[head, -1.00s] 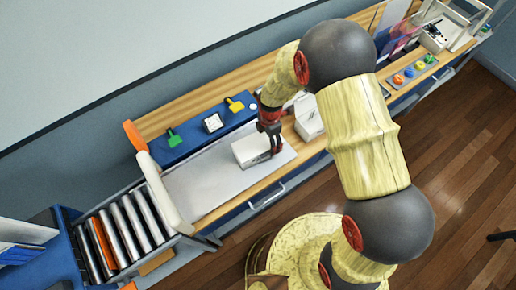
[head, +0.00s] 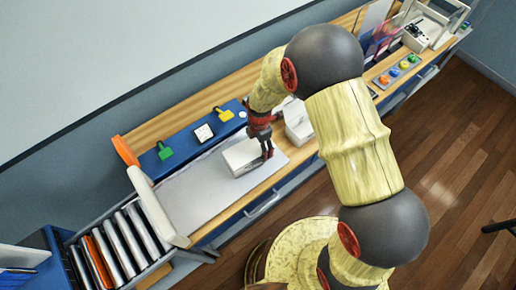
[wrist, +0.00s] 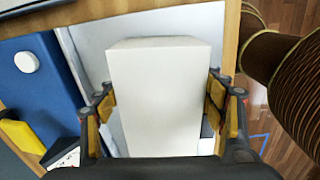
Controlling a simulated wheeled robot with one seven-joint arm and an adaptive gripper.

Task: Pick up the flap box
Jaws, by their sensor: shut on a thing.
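A plain white box (head: 240,158), which I take to be the flap box, is on or just above the grey mat (head: 190,198) on the wall shelf. It also shows large in the wrist view (wrist: 158,95), between the fingers. My gripper (head: 258,151) points down and is shut on the box. In the wrist view, one finger is on each side of it. The far finger is hidden in the head view, as is the box's underside, so I cannot tell if it touches the mat.
A second white box (head: 298,124) stands close to the right of my gripper. Behind is a blue panel (head: 188,143) with green and yellow handles. A row of binders (head: 118,245) stands at the left. The mat's left part is clear.

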